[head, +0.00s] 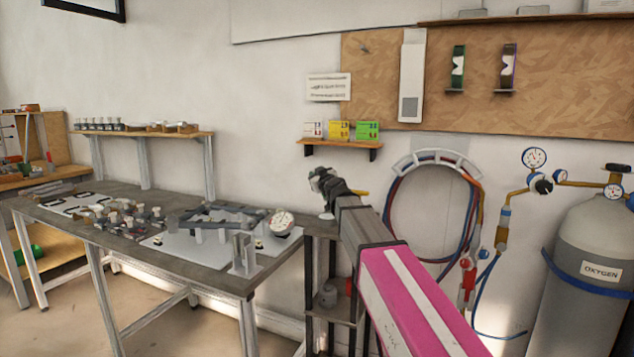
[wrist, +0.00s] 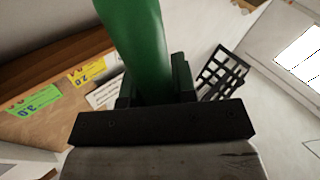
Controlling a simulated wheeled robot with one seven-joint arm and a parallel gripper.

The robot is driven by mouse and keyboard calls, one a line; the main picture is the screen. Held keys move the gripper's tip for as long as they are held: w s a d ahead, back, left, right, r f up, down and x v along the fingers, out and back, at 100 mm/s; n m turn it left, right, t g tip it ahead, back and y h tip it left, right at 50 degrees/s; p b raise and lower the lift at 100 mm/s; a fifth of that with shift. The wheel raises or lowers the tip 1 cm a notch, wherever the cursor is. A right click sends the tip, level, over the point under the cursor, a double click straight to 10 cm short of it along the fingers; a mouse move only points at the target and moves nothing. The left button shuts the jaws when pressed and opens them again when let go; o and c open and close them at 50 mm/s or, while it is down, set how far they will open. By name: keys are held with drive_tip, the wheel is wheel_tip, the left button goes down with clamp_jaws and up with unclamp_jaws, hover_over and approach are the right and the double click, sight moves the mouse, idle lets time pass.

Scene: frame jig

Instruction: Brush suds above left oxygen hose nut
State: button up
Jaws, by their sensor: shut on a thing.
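My gripper (head: 322,181) is at the end of my raised arm, near the wall below the small shelf. In the wrist view my gripper (wrist: 154,84) is shut on a green, rounded, long thing (wrist: 135,35). Its far end is out of that view, so I cannot tell whether it is the brush. No suds can be made out. Brass hose fittings (head: 503,232) hang on the wall at the right, beside the grey oxygen cylinder (head: 583,300), well apart from my gripper. I cannot tell which nut is the left oxygen one.
A looped hose bundle hangs on a white holder (head: 437,163) right of my arm. A gauge (head: 535,158) sits above the fittings. A workbench (head: 130,232) with metal parts fills the left. A small shelf (head: 340,144) holds coloured boxes. A dark stand (head: 320,250) is below my gripper.

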drive_tip(key=shift+r, duration=1.7)
drive_tip(key=shift+d, duration=0.1)
